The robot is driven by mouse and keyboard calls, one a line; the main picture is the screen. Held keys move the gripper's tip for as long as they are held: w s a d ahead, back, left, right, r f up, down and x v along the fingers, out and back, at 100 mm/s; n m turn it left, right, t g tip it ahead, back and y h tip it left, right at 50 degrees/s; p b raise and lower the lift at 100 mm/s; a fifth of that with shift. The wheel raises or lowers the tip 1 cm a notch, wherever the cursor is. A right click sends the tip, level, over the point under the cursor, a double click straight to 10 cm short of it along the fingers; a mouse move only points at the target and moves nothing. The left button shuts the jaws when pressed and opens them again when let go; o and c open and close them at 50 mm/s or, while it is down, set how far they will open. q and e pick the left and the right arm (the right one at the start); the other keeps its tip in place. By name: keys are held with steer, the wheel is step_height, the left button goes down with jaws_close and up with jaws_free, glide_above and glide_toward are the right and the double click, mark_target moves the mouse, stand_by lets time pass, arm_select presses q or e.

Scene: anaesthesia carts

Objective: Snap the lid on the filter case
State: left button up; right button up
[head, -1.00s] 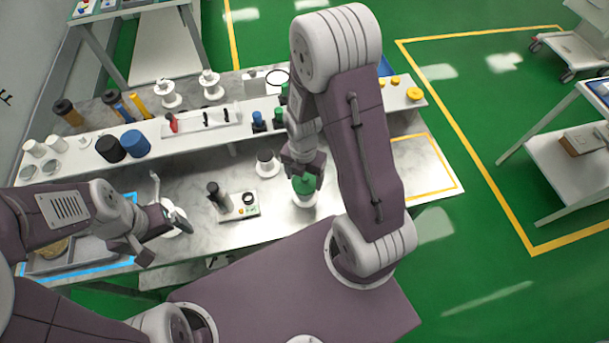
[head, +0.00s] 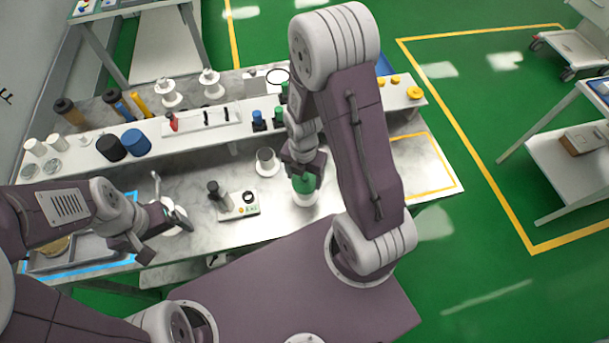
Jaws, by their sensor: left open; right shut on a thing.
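A green lid-like piece (head: 302,186) sits over a round white base (head: 305,200) on the grey bench; this looks like the filter case. My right gripper (head: 304,170) is directly above and is shut on the green piece, partly hiding it. I cannot tell whether the green piece is fully seated on the white base. My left gripper (head: 163,232) is open and empty over the left part of the bench, well away from the case.
A white device with a black cylinder (head: 240,208) stands left of the case. A white cup (head: 267,162) stands behind it. A shelf (head: 190,144) with bottles and a tray runs along the back. A metal tray (head: 90,257) lies at far left.

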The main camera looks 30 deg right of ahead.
steer(key=shift+f+b, duration=0.4)
steer(key=shift+f, duration=0.15)
steer(key=o, duration=1.5)
step_height(320, 180, up, 9)
steer(key=shift+r, duration=0.1)
steer(key=shift+w, duration=0.1)
